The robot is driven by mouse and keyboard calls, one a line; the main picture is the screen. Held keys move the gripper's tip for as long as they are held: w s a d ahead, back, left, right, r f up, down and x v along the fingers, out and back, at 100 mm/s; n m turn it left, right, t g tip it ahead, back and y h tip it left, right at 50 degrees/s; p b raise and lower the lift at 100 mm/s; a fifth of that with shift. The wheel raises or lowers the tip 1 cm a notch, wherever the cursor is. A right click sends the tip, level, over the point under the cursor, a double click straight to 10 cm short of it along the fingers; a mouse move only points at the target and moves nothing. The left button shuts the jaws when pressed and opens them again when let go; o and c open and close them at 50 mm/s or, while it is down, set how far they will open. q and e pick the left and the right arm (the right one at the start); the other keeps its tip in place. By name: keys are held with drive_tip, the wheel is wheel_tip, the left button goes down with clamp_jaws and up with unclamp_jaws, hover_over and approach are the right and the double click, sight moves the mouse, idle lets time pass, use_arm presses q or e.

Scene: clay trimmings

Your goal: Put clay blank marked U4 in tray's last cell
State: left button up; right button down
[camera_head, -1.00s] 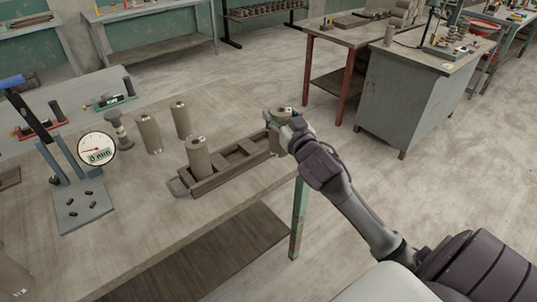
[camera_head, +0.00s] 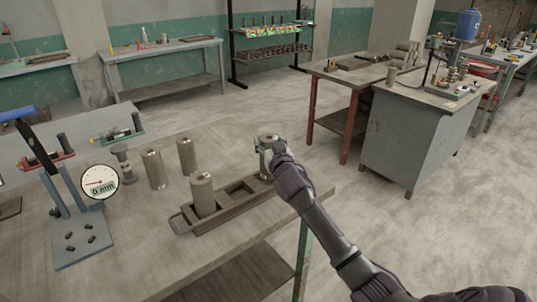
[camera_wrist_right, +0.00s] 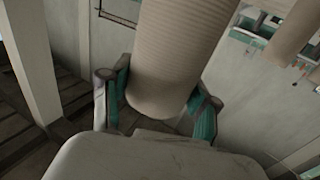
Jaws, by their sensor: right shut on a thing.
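A long dark tray (camera_head: 232,215) with several cells lies on the workbench. One clay blank (camera_head: 203,196) stands upright in its near left cell; the middle cells look empty. My right gripper (camera_head: 266,152) is shut on another clay blank (camera_head: 268,139) at the tray's far right end. That blank is upright, its lower part in or just over the end cell; I cannot tell if it rests on the floor. In the wrist view the blank (camera_wrist_right: 180,55) sits between the teal-padded fingers. I cannot read its mark. My left gripper is not in view.
Two clay blanks (camera_head: 154,169) (camera_head: 187,156) stand behind the tray. A gauge stand with a round dial (camera_head: 100,182) is to the left. The workbench (camera_head: 150,245) is clear in front of the tray. A grey cabinet (camera_head: 410,140) stands beyond, right.

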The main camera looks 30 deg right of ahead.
drive_tip(key=shift+f, duration=1.9)
drive_tip(key=shift+c, duration=1.4)
unclamp_jaws()
drive_tip(key=shift+a+f, duration=0.1)
drive_tip(key=shift+f, duration=0.05)
drive_tip(key=shift+s, duration=0.1)
drive_tip(key=v, duration=1.2)
drive_tip(key=shift+b, duration=0.45)
